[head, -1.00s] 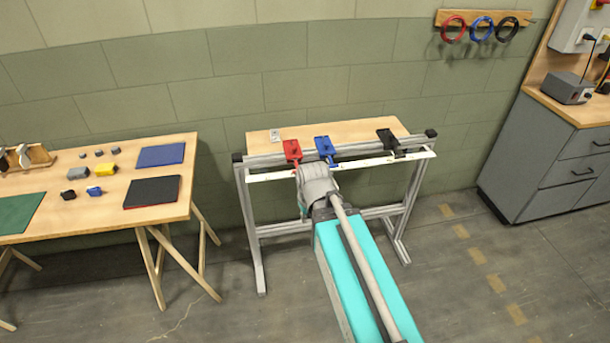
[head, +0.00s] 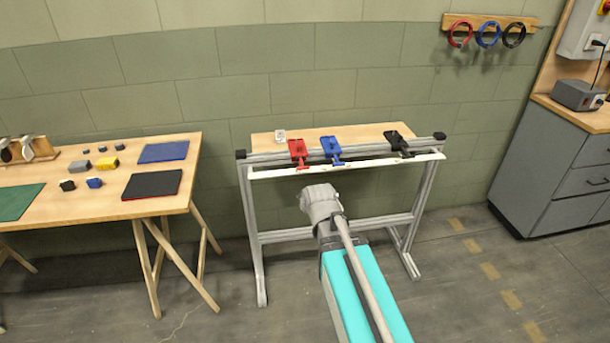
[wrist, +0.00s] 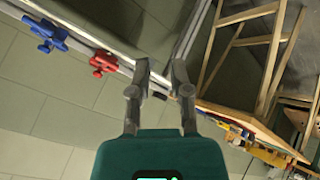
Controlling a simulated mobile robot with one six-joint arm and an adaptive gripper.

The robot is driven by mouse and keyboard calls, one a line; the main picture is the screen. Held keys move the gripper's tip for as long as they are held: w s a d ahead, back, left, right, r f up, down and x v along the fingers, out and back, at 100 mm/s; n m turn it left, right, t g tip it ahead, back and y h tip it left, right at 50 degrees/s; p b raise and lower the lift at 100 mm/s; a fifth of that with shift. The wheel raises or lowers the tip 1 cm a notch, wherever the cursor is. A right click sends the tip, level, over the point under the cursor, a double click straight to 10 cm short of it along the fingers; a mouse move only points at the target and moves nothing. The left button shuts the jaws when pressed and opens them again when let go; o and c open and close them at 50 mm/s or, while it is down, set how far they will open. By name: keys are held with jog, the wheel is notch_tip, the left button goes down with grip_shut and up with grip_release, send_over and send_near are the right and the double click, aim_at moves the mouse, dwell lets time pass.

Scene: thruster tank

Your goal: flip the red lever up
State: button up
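The red lever (head: 298,150) is mounted on the top rail of an aluminium frame, leftmost of three levers. Its handle end sticks out at the front edge and looks low; its exact angle is hard to tell. In the wrist view the red lever (wrist: 103,63) is left of my fingers, apart from them. My gripper (wrist: 160,72) is open, with nothing between its fingertips. In the head view my wrist stands in front of and below the rail, and hides the fingers.
A blue lever (head: 332,150) sits just right of the red one; a black lever (head: 398,143) is further right. A white strip (head: 270,173) runs along the frame's front. A wooden table (head: 60,210) with small parts stands left. A grey cabinet (head: 560,170) stands right.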

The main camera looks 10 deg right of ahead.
jog(key=w+d+f+n+t+h+b, duration=0.1)
jog(key=w+d+f+n+t+b, duration=0.1)
jog(key=w+n+t+b, duration=0.7)
jog(key=t+b, duration=0.1)
jog(key=b, duration=0.5)
jog(key=shift+w+d+b, duration=0.2)
jog(key=shift+d+b, duration=0.05)
jog(key=shift+b, duration=0.1)
jog(key=shift+w+f, duration=0.1)
